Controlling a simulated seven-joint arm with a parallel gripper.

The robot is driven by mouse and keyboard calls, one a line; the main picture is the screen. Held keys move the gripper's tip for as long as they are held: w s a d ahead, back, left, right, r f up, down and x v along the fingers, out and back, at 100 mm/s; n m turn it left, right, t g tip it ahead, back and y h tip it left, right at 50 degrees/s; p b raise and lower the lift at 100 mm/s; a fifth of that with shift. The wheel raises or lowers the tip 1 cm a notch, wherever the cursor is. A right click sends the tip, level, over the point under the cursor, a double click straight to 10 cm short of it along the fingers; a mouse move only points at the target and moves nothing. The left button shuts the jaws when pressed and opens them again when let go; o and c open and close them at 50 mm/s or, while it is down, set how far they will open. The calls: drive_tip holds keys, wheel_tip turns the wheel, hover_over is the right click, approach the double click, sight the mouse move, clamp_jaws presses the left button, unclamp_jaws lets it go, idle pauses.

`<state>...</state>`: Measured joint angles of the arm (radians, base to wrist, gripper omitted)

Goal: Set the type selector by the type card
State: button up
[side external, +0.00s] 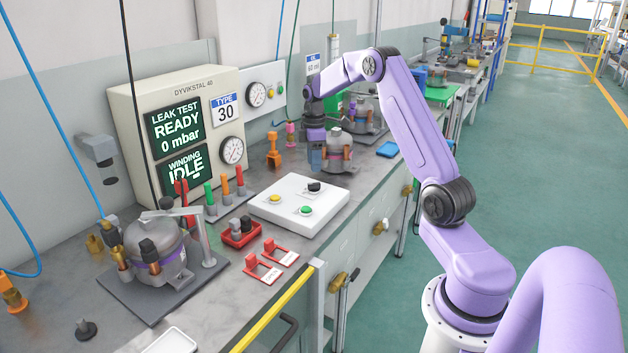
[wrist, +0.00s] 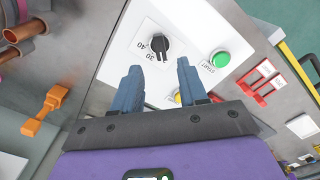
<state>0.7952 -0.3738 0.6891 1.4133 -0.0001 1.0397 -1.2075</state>
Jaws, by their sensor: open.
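The type card (side external: 225,108) on the beige tester cabinet reads TYPE 30. The type selector (side external: 314,187) is a black knob at the far side of a white control box (side external: 274,213). In the wrist view the selector (wrist: 160,44) shows beyond my fingertips, with 40 and 30 printed beside it. A small pale mark shows on its edge nearest my gripper, but I cannot tell exactly which number it points to. My gripper (wrist: 157,67) is open and empty, its two blue-grey fingers apart and pointing toward the knob. In the side view my gripper (side external: 315,158) is above the bench beyond the box.
The green START button (wrist: 220,59) and a yellow button (side external: 275,199) share the box. Red clips (side external: 262,269), a red tray (side external: 240,234) and a compressor (side external: 158,250) are nearby. Another compressor (side external: 335,155) stands close to my gripper. An orange fitting (side external: 273,150) stands behind the box.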

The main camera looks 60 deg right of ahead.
sight(314, 184)
wheel_tip(314, 184, down, 7)
drive_tip(key=shift+r, duration=0.1)
drive_tip(key=shift+c, duration=0.3)
clamp_jaws()
